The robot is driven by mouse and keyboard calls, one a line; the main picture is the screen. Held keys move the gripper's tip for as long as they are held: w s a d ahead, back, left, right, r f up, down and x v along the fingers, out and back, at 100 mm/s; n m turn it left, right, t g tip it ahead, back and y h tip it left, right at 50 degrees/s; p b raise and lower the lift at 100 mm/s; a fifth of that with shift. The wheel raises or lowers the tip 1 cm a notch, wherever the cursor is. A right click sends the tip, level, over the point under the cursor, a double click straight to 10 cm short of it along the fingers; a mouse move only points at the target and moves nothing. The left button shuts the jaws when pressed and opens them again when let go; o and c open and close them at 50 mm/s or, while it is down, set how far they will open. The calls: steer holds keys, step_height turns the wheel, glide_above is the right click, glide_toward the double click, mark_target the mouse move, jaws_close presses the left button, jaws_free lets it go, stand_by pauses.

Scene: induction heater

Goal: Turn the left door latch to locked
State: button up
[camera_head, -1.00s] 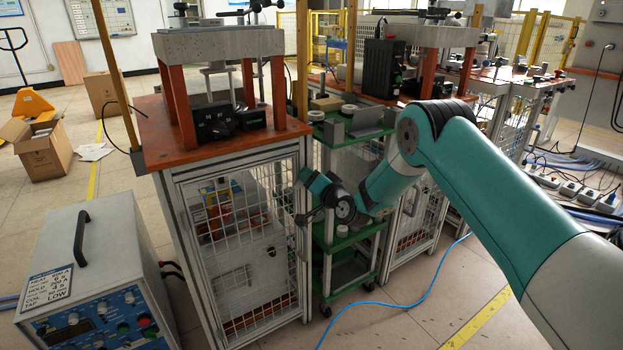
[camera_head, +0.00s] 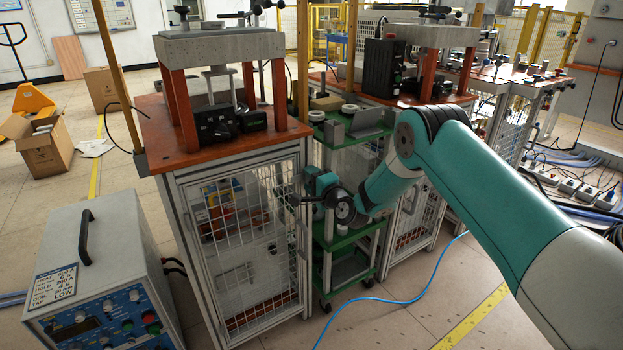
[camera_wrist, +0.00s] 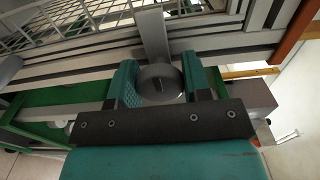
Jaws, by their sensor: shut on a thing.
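The left door latch shows in the wrist view as a round grey knob (camera_wrist: 160,84) with a flat grey bar (camera_wrist: 152,35) running up across the frame rail. My gripper (camera_wrist: 160,78) has its teal fingers on both sides of the knob and is shut on it. In the head view my gripper (camera_head: 294,200) is at the right edge of the mesh door (camera_head: 236,240) of the left cabinet. The latch is too small and covered there to make out. I cannot tell whether the latch reads locked.
A green shelf cart (camera_head: 340,243) stands right beside the cabinet, close to my wrist. The heater power unit (camera_head: 105,255) stands at the front left. A blue cable (camera_head: 385,303) lies on the floor. Open floor is at the front right.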

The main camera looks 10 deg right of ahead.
steer(key=shift+d, duration=0.1)
stand_by(0.4)
steer(key=o, duration=0.9)
steer(key=b+v, duration=1.5)
steer(key=v, duration=0.2)
steer(key=shift+s+b, duration=0.2)
steer(key=shift+b, duration=0.15)
